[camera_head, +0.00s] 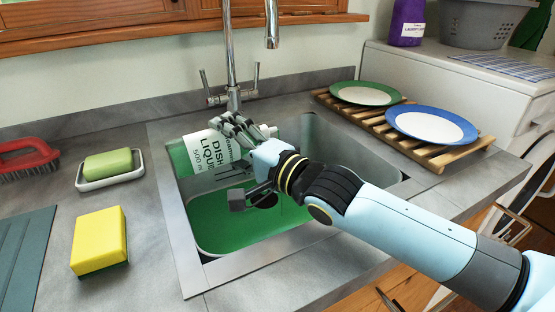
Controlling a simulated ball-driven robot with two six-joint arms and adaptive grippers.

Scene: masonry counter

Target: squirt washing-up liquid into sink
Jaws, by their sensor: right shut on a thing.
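The dish liquid bottle (208,150) is white and green with a "DISH LIQUID 500 ml" label. It is tilted onto its side over the left part of the sink (172,225). My right gripper (238,165) is shut on the bottle, with its arm coming in from the right. The gripper hides part of the bottle, and I cannot make out its nozzle. Green colour covers the bottom of the sink; whether it is liquid I cannot tell. My left gripper is not in view.
The tap (232,60) rises behind the sink. A yellow sponge (98,240), a soap dish (110,180) with green soap and a red brush (25,158) lie on the left. A wooden rack (440,158) holding a green-rimmed plate (366,93) and a blue-rimmed plate (431,124) stands on the right.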

